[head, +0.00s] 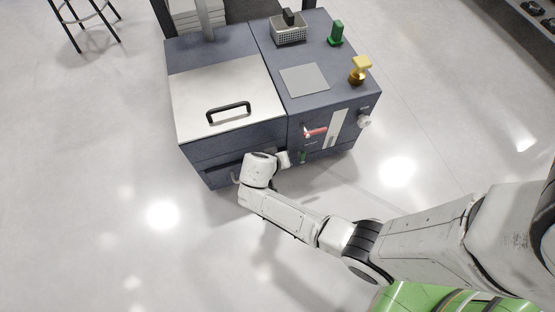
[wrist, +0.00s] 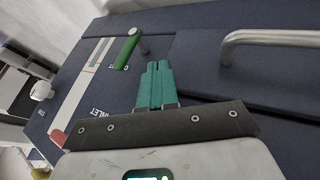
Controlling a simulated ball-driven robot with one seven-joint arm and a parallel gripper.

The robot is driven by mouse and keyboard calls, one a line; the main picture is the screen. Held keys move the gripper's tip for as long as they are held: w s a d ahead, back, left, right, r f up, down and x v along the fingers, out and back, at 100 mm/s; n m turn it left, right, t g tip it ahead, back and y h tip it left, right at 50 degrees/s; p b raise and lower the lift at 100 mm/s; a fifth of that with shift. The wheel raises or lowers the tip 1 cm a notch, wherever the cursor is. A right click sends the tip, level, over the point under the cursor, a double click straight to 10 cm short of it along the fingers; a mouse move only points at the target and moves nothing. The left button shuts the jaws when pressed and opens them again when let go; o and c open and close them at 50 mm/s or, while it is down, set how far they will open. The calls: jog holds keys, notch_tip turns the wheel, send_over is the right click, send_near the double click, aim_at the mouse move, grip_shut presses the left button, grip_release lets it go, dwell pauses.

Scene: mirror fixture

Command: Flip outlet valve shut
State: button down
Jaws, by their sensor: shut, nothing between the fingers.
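The outlet valve's green lever (wrist: 127,50) is on the dark blue front panel, left of my fingertips in the wrist view. It slants from its pivot at the upper right, and its label is partly covered. It also shows as a small green piece (head: 303,157) low on the cabinet front in the head view. My gripper (wrist: 154,66) has its teal fingers shut and empty, to the right of the lever with a visible gap. In the head view my wrist hides most of the gripper. A red lever (head: 316,132) stands above the green one; part of it shows by the INLET label (wrist: 88,120).
A metal bar handle (wrist: 270,36) is on the drawer to the right of my fingers. A white gauge strip (head: 336,127) and a white knob (head: 364,121) are on the cabinet front. The floor in front is clear.

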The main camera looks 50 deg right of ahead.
aim_at(303, 153)
jog(key=d, duration=0.1)
jog(key=s+d, duration=0.1)
jog(key=d, duration=0.1)
jog(key=s+d+f+b, duration=0.1)
jog(key=shift+s+d, duration=0.1)
jog(key=shift+d, duration=0.05)
jog(key=s+d+p, duration=0.1)
jog(key=p, duration=0.1)
jog(key=d+y+p, duration=0.1)
jog(key=shift+s+d+r+t+p, duration=0.2)
jog(key=shift+s+r+t+p, duration=0.1)
jog(key=shift+s+r+p, duration=0.05)
jog(key=shift+w+a+f, duration=0.1)
jog(key=shift+f, duration=0.05)
dwell(0.5)
